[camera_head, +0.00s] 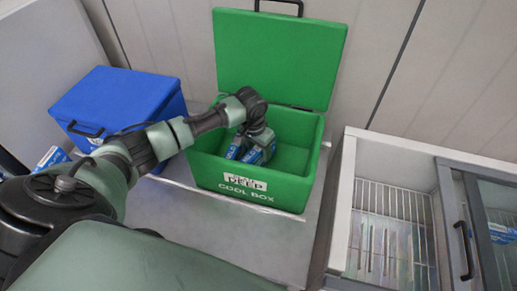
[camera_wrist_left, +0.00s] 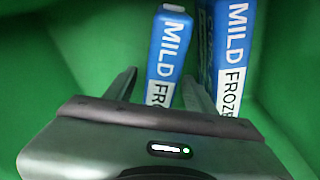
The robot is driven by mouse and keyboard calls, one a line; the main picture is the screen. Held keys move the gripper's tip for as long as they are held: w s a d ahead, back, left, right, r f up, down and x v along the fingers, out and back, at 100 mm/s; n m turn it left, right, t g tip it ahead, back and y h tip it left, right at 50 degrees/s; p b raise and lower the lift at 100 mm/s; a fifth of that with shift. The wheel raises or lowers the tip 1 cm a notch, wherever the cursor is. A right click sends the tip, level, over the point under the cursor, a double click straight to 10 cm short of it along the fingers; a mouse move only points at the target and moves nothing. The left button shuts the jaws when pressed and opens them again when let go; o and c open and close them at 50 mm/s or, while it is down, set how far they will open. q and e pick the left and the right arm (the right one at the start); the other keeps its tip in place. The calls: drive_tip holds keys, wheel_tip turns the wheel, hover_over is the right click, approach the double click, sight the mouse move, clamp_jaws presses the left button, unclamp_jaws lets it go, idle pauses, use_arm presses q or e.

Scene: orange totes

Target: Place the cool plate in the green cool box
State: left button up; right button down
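The green cool box (camera_head: 212,170) stands open, its lid (camera_head: 279,55) raised at the back. Two blue-and-white cool plates stand on edge inside it, marked "MILD FROZE…" in the left wrist view: a left one (camera_wrist_left: 168,58) and a right one (camera_wrist_left: 232,62). In the head view they show beside my left gripper (camera_head: 250,146), which reaches down into the box. In the wrist view my left gripper (camera_wrist_left: 160,92) has its fingers spread. The left plate lies between them, nearer the right finger, with a gap at the left finger. My right gripper is not in view.
A closed blue box (camera_head: 115,100) stands left of the green one. A blue-and-white pack (camera_head: 52,157) lies at the far left. A white freezer (camera_head: 345,200) with wire racks and a dark-framed glass door (camera_head: 497,225) is at the right. The wall is close behind the boxes.

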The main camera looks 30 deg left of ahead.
use_arm(q)
drive_tip(key=shift+r, duration=0.55)
wheel_tip(320, 180, up, 11)
drive_tip(key=s+b, duration=0.1)
drive_tip(key=shift+s+a+b, duration=0.15)
drive_tip(key=shift+s+b, duration=0.25)
idle(0.5)
idle(0.8)
